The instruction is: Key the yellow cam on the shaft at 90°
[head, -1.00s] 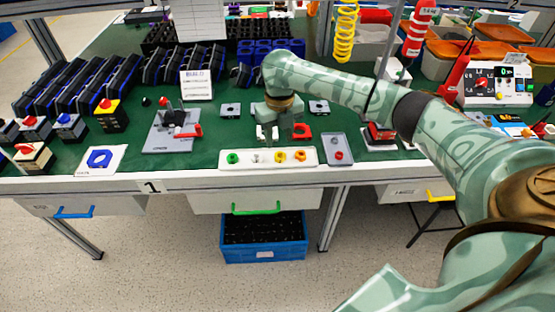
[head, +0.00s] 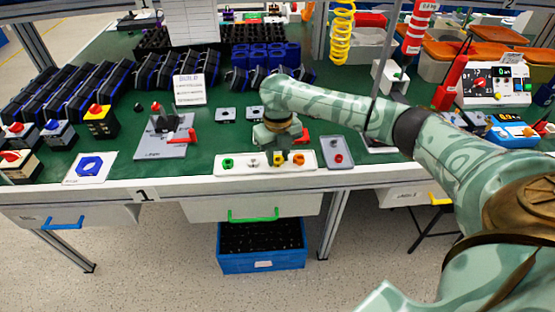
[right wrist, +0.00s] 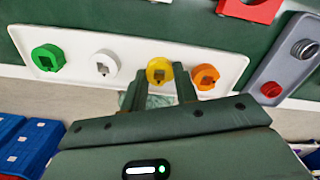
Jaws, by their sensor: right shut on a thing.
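The yellow cam (right wrist: 159,71) is a small ring with a notched hole, in the white tray (right wrist: 108,42) between a white cam (right wrist: 104,64) and an orange cam (right wrist: 205,77). In the head view the yellow cam (head: 279,160) is partly covered by my right gripper (head: 285,156). My right gripper (right wrist: 159,80) is shut on the yellow cam, one finger on each side. A grey plate (head: 150,152) with a dark upright part and a red lever (head: 185,137) stands left of the tray; I cannot make out the shaft. My left gripper is not in view.
A green cam (right wrist: 48,58) sits at the tray's left end. A grey tray (right wrist: 285,62) with a coil and a red piece lies just right of it. Small grey plates (head: 225,114) and a red part lie behind. A sign (head: 188,90) stands behind the grey plate.

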